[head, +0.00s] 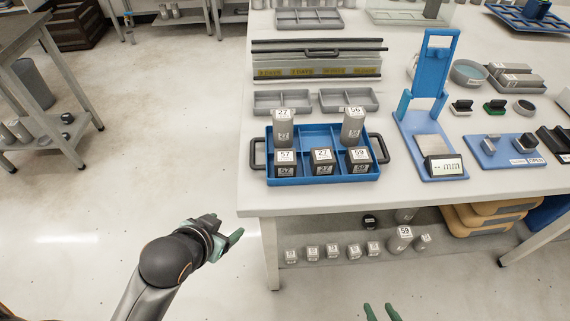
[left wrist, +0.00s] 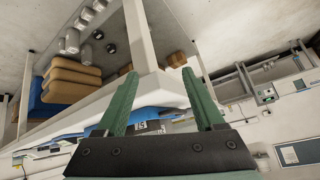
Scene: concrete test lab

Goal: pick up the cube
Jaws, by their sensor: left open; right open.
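Several grey, number-labelled blocks stand in the blue tray (head: 297,134) near the table's front left corner. The front row has short, cube-like blocks: a left one (head: 286,169), a middle one (head: 322,168) and a right one (head: 359,167). Two taller blocks (head: 283,134) (head: 352,132) stand behind. I cannot tell which one is the cube meant. My left gripper (head: 228,228) is open and empty, left of the table's front corner and apart from the tray. Its green fingers (left wrist: 159,75) show spread in the left wrist view. My right gripper (head: 381,310) is open and empty at the bottom edge.
The white table (head: 446,195) has a front edge below the tray. A blue stand (head: 431,70) is right of the tray, and grey trays (head: 282,106) lie behind it.

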